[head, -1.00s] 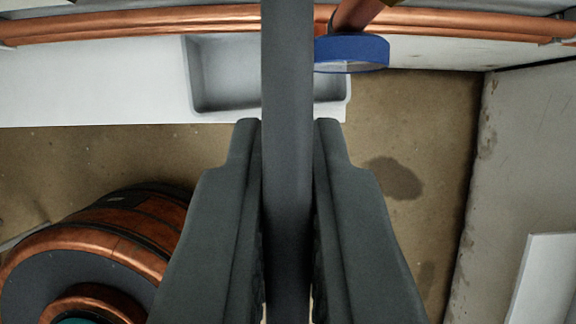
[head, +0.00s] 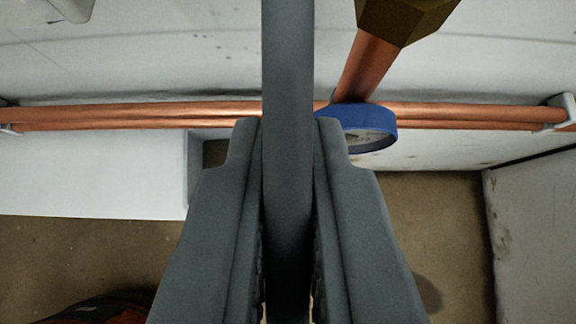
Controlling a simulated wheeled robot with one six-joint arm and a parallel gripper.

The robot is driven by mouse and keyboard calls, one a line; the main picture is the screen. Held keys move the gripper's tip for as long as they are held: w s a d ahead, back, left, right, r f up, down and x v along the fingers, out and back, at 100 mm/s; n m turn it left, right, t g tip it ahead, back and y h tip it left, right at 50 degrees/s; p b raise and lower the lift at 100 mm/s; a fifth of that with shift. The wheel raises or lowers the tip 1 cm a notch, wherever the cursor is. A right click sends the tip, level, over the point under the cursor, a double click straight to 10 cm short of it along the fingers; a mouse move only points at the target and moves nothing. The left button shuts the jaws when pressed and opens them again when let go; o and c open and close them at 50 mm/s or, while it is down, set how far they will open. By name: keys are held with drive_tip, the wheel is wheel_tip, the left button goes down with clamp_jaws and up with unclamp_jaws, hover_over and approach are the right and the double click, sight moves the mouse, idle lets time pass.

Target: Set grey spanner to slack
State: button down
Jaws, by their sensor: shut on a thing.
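My gripper (head: 288,130) is in the lower middle of the head view, its two dark jaws shut on a long grey bar, the grey spanner (head: 287,60). The spanner runs straight up between the jaws and out of the top edge, so its far end is out of view. A brass hexagonal nut or fitting (head: 402,18) shows at the top right, on a copper stub pipe (head: 366,68). The spanner passes left of this fitting, apart from it in the picture.
A blue-rimmed round gauge (head: 370,128) sits below the stub, close to the right jaw. Copper pipes (head: 450,116) run across the wall, held by a bracket (head: 562,110) at right. A white panel (head: 90,172) is at left. Brown floor (head: 430,220) shows below.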

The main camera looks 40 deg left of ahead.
drive_tip(key=shift+f, duration=0.1)
idle(0.3)
drive_tip(key=c, duration=1.5)
unclamp_jaws()
drive_tip(key=shift+d, duration=0.1)
drive_tip(key=v, duration=1.7)
drive_tip(key=shift+s, duration=0.1)
drive_tip(key=s+a+r+m+t+h, duration=0.2)
drive_tip(key=s+a+r+t, duration=0.1)
drive_tip(key=s+r, duration=0.4)
drive_tip(key=s+a+r+m+t+h, duration=0.2)
drive_tip(key=s+a+r+m+t, duration=0.1)
drive_tip(key=s+r, duration=0.4)
drive_tip(key=s+a+r+m+t+h, duration=0.2)
drive_tip(key=s+a+r+m+t, duration=0.1)
drive_tip(key=s+r, duration=0.4)
drive_tip(key=shift+s+a+r+t+h, duration=0.15)
drive_tip(key=shift+s+a+r+h, duration=0.05)
drive_tip(key=shift+s, duration=0.35)
drive_tip(key=shift+s+a+r+t+h, duration=0.15)
drive_tip(key=shift+s+a+r+h, duration=0.05)
drive_tip(key=shift+s, duration=0.35)
